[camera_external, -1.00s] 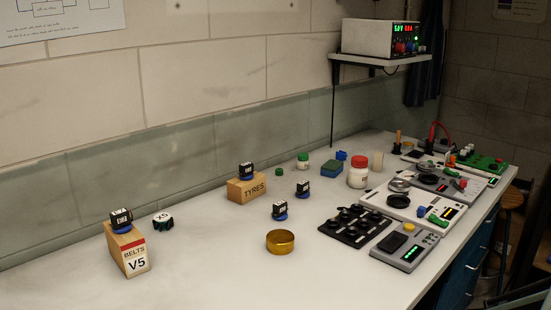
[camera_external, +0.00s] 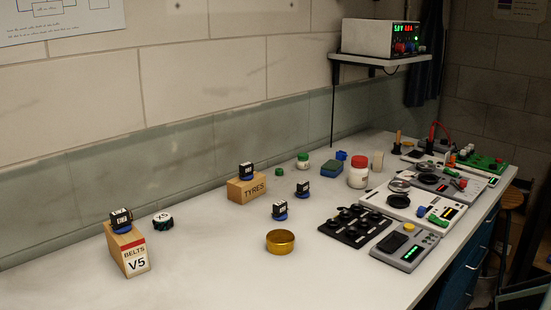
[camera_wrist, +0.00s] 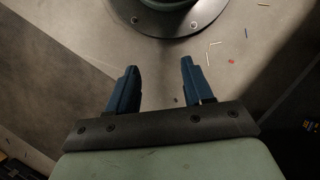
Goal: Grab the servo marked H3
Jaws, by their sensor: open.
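Several small black servos with white labels stand on round blue bases on the bench. One servo (camera_external: 121,217) is on the wooden block marked BELTS V5, one servo (camera_external: 246,170) is on the block marked TYRES, and two servos (camera_external: 279,209) (camera_external: 303,188) are on the bench top. Their labels are too small to read, so I cannot tell which is H3. My gripper (camera_wrist: 160,64) is open and empty in the wrist view, above the floor, with no servo in sight there. It is not clearly visible in the external view.
A small black-and-white item (camera_external: 163,221) lies near the BELTS block (camera_external: 135,262). A brass ring (camera_external: 281,242) and a black tray (camera_external: 341,235) stand near the servos. Meters, jars and boards crowd the right end. The front left of the bench (camera_external: 210,285) is clear.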

